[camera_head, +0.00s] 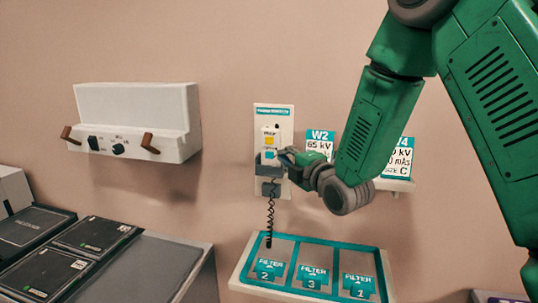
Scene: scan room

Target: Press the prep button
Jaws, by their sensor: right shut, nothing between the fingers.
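A pale wall panel (273,116) with a teal header hangs on the wall in the middle of the view. It has a small yellow button (270,141) with a label above it that is too small to read for sure, and a blue button (270,154) below. My right gripper (286,157) comes in from the right, shut and empty. Its fingertips are at the panel's right side, close to the blue button and below the yellow one. I cannot tell whether they touch the panel. My left gripper is not in view.
A dark holder (271,188) with a coiled cord (270,222) hangs below. A teal-edged tray (243,268) has slots marked FILTER. Cards, one marked W2 (320,137), stand behind my right arm. A white wall unit (137,110) with brown handles and black cassettes (97,235) are left.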

